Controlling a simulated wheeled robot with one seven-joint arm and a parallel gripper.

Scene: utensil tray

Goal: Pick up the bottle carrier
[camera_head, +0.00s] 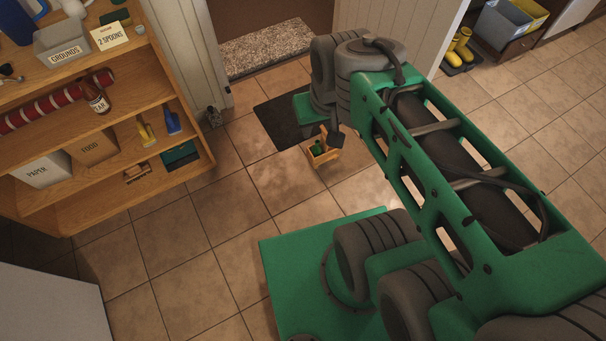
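The bottle carrier (316,161) is a small tan wooden box with dark green bottle shapes inside. It appears in the head view at the middle of the tiled floor, in front of the doorway. My gripper (332,138) shows as a small dark shape at the carrier's upper side, overlapping it in the picture. Whether it touches the carrier, and whether its fingers are open or shut, is too small to tell. My arm's wrist hides part of the area behind it.
A wooden shelf unit (189,171) with boxes, bottles and tools stands at the left. A dark mat (272,120) lies by the doorway. Yellow boots (459,48) stand at the upper right. Floor between the shelf and my green base is clear.

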